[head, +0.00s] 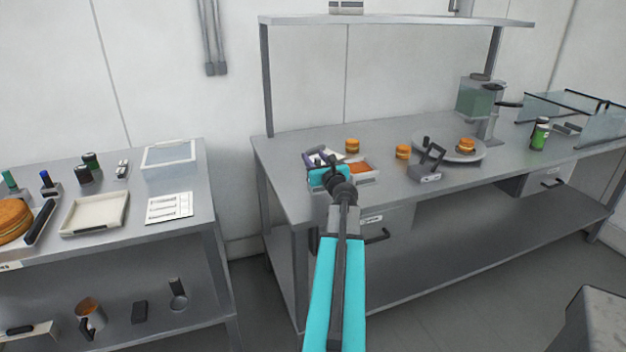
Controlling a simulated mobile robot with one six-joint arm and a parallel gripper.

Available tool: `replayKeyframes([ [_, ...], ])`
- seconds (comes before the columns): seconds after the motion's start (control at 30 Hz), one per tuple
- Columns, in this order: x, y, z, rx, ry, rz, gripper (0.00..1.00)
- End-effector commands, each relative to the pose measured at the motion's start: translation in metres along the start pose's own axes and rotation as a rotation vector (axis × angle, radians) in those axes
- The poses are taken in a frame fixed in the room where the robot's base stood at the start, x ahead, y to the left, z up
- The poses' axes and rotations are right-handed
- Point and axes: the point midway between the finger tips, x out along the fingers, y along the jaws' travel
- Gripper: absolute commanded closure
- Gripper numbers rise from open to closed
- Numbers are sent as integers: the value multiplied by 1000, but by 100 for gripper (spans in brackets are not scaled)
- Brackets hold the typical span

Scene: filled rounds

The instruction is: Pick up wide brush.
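My gripper (328,172) is above the left end of the steel table (295,200), seen from behind along my turquoise arm. Its fingertips are largely hidden by its own body, so I cannot see whether it is open or shut. A tray with orange-red contents (360,167) lies right beside the gripper. I cannot pick out the wide brush with certainty; it may be hidden by the gripper.
Small burgers (403,151) stand on the table, one on a grey plate (472,154). A grey block with a black frame (428,165) stands nearby. A glass-tank dispenser (480,100) is behind. A shelf (400,20) spans overhead. The left table holds a white tray (95,213).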

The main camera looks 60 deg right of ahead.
Motion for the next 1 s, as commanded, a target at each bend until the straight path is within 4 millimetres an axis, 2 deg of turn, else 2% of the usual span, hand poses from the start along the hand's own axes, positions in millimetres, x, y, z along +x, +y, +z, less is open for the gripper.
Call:
replayKeyframes([
  [0.57, 2, 2, 0, 0, 0, 3, 61],
  [0.6, 2, 2, 0, 0, 0, 3, 63],
  [0.83, 2, 2, 0, 0, 0, 4, 100],
  [1.0, 2, 3, 0, 0, 0, 4, 100],
])
